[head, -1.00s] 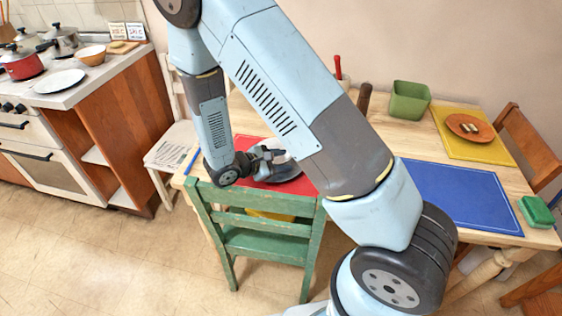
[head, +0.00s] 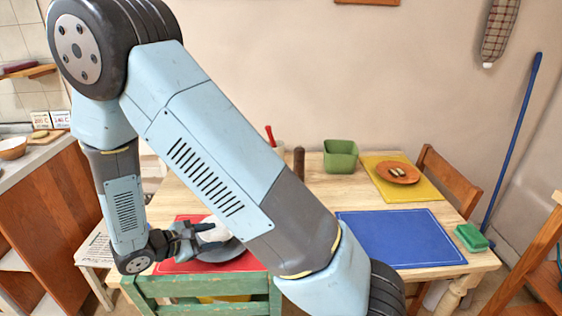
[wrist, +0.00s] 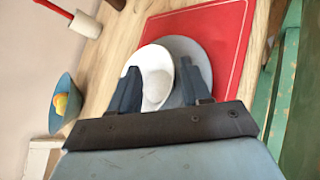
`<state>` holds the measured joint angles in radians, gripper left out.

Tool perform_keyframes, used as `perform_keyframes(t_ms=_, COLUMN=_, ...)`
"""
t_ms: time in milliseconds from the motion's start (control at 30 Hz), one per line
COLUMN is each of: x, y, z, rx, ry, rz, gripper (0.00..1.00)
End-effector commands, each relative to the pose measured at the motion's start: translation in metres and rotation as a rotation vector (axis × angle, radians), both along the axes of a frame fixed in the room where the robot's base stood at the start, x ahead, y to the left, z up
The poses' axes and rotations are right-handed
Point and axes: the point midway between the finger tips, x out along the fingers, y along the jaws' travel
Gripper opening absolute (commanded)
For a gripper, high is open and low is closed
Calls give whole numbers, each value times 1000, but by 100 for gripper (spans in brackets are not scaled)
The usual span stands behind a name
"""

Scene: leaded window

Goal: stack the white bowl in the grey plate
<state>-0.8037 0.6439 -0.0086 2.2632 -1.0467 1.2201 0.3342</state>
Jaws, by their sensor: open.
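The white bowl (wrist: 153,62) shows in the wrist view, lying over the left part of the grey plate (wrist: 205,55). The plate rests on the red placemat (wrist: 236,30). In the head view the white bowl (head: 212,230) and the grey plate (head: 228,252) are partly hidden by my arm and gripper. My gripper (wrist: 163,80) is open, with its fingers spread across the bowl's near part. I cannot tell whether the fingers touch the bowl, or whether the bowl sits fully inside the plate's rim. In the head view my gripper (head: 200,232) is just above the red placemat.
A blue bowl (wrist: 66,105) with something yellow in it stands left in the wrist view. A green chair (head: 210,288) stands at the table's near edge. A blue placemat (head: 400,238), green container (head: 340,156) and orange plate (head: 398,173) are on the table's right.

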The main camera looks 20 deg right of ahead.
Motion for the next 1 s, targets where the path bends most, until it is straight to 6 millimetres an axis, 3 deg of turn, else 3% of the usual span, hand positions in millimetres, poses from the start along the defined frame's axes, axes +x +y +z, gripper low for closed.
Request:
perform_keyframes(t_ms=100, x=0, y=-19, z=30, rx=78, ry=-24, rz=-99, gripper=48)
perform_keyframes(t_ms=467, x=-18, y=-74, z=108, rx=343, ry=-102, rz=-388, gripper=48)
perform_keyframes(t_ms=1000, x=-70, y=-135, z=203, rx=780, ry=-289, rz=-723, gripper=48)
